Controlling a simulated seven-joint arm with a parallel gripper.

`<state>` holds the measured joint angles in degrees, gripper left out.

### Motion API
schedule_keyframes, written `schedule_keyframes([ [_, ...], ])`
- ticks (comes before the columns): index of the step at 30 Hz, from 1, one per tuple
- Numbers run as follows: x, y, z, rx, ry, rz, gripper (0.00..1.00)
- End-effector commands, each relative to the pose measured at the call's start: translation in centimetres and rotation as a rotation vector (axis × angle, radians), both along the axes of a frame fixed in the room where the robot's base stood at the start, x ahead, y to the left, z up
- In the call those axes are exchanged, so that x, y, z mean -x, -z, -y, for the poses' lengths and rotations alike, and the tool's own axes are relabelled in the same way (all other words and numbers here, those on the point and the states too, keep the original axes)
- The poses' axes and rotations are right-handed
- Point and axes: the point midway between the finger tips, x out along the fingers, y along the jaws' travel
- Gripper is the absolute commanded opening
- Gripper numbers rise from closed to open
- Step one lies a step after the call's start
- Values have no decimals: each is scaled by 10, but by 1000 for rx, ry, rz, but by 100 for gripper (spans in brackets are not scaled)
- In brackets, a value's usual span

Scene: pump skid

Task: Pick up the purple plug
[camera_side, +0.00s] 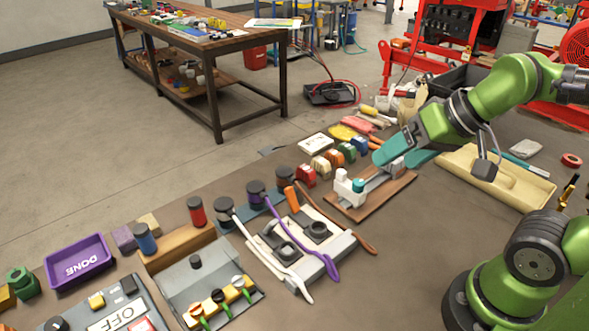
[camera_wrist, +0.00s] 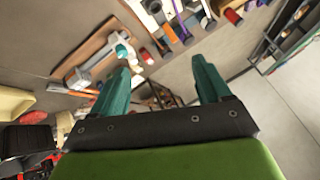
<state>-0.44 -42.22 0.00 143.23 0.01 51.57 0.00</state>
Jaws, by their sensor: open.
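The purple plug (camera_side: 257,190) stands in the middle of the side view, a dark purple head with a purple cable (camera_side: 297,232) running down to the right over a pale block. A white-cabled plug (camera_side: 224,207) and a brown-cabled plug (camera_side: 285,175) stand on either side of it. My gripper (camera_side: 396,154) is to the right of the purple plug, above the bench and apart from it. Its teal fingers are spread, with nothing between them, as the wrist view (camera_wrist: 163,70) also shows.
A purple tray marked DONE (camera_side: 78,260) is at the left. A wooden board with a white fixture (camera_side: 349,189) lies below my gripper. Several coloured blocks (camera_side: 320,167) stand between gripper and plug. A long beige tray (camera_side: 500,178) is at the right. Bare bench shows in front.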

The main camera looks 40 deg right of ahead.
Motion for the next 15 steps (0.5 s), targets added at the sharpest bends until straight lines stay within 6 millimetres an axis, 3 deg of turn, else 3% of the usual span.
schedule_keyframes([
  [2,-4,11,-3,0,-13,-51,77],
  [5,-25,12,-8,9,-37,-104,77],
  [15,-147,11,-37,116,-206,-315,77],
])
